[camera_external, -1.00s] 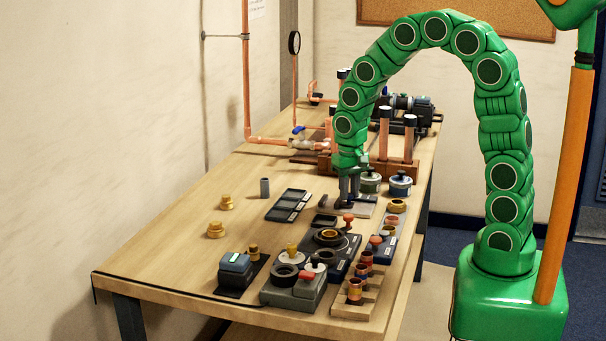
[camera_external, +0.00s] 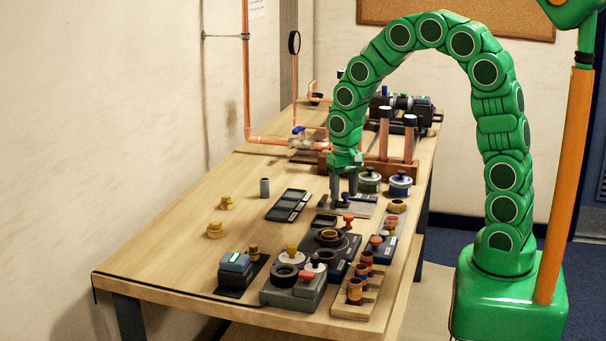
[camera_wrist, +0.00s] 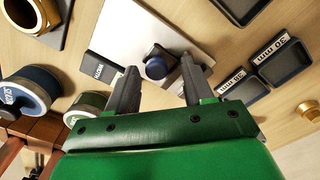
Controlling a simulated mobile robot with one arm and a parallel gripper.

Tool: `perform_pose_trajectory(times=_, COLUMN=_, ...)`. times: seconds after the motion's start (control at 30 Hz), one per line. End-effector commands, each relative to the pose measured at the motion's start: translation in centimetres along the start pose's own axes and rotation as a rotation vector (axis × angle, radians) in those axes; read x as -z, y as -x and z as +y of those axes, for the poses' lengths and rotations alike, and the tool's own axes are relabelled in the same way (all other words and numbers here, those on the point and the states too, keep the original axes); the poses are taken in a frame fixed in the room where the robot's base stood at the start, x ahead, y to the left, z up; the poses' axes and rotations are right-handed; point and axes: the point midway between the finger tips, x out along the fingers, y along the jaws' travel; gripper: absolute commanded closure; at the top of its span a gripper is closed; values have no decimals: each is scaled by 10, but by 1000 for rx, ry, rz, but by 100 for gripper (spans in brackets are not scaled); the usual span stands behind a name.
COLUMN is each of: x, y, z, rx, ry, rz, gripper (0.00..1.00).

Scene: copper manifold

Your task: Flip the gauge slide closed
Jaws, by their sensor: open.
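A flat pale metal plate (camera_external: 364,209), which looks like the gauge slide, lies on the bench below my gripper (camera_external: 345,198). In the wrist view the plate (camera_wrist: 152,24) carries a dark round knob with a blue top (camera_wrist: 157,66) near one edge. A dark block with a small white label (camera_wrist: 101,70) sits beside the plate. My gripper (camera_wrist: 158,76) is open, with one finger on each side of the knob. I cannot tell whether either finger touches it. In the external view the fingers hide part of the plate and the knob.
Dark trays (camera_external: 288,205) lie left of the plate. Lidded pots (camera_external: 400,184) stand to the right behind it. A dark fixture with a brass ring (camera_external: 330,236) and a red-knobbed post (camera_external: 348,222) are in front. Copper pipes (camera_external: 385,135) rise behind. The bench's left side is mostly clear.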

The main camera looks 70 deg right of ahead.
Motion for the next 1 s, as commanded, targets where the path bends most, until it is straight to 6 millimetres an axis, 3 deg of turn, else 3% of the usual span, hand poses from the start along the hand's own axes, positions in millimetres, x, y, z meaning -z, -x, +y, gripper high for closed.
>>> perform_pose_trajectory(times=0.27, x=1, y=13, z=0, rx=2, ry=0, rz=4, gripper=49)
perform_pose_trajectory(times=0.7, x=1, y=72, z=-1, rx=2, ry=0, rz=3, gripper=49)
perform_pose_trajectory(times=1.0, x=0, y=78, z=0, rx=0, ry=0, rz=1, gripper=49)
